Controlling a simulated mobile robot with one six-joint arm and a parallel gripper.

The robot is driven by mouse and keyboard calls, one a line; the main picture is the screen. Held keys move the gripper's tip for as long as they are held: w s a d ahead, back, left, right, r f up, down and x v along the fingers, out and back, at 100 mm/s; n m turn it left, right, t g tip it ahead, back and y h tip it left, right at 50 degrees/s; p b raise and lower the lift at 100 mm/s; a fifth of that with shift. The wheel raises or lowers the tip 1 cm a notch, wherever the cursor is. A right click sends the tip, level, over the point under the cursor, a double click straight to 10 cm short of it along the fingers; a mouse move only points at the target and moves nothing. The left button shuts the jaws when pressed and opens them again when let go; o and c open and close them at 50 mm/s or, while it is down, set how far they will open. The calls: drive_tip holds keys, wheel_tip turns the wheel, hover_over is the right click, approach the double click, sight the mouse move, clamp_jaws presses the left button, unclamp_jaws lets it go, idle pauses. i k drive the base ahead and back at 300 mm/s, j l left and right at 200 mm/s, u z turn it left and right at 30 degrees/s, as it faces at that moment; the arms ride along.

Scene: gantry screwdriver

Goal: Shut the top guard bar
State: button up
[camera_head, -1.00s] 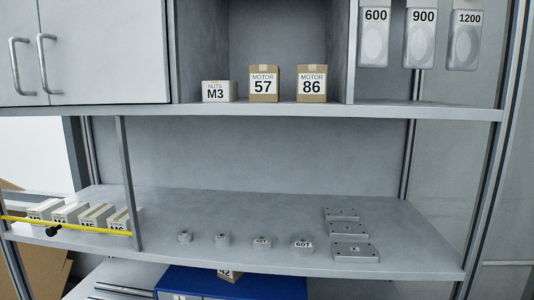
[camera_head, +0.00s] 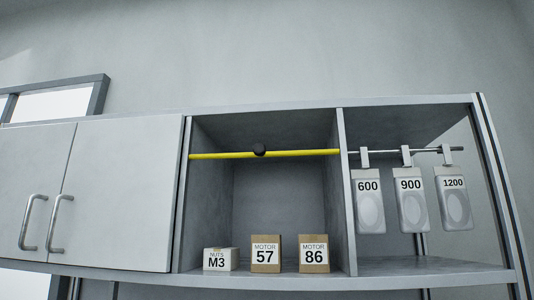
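The top guard bar (camera_head: 215,155) is a thin yellow bar with a round black knob (camera_head: 260,150) near its middle. It spans the upper part of the open middle compartment, from the left wall to the right divider, well above the boxes on the compartment floor. My gripper is not in view.
The compartment holds a white M3 nuts box (camera_head: 220,260), a motor 57 box (camera_head: 266,254) and a motor 86 box (camera_head: 313,254). Closed cabinet doors (camera_head: 110,195) with two handles are at left. Packs marked 600 (camera_head: 369,205), 900 (camera_head: 411,208) and 1200 (camera_head: 454,205) hang from a rod at right.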

sight(259, 149)
drive_tip(key=i+l+u, duration=0.1)
drive_tip(key=u, duration=0.4)
drive_tip(key=l+u, duration=0.35)
drive_tip(key=u, duration=0.15)
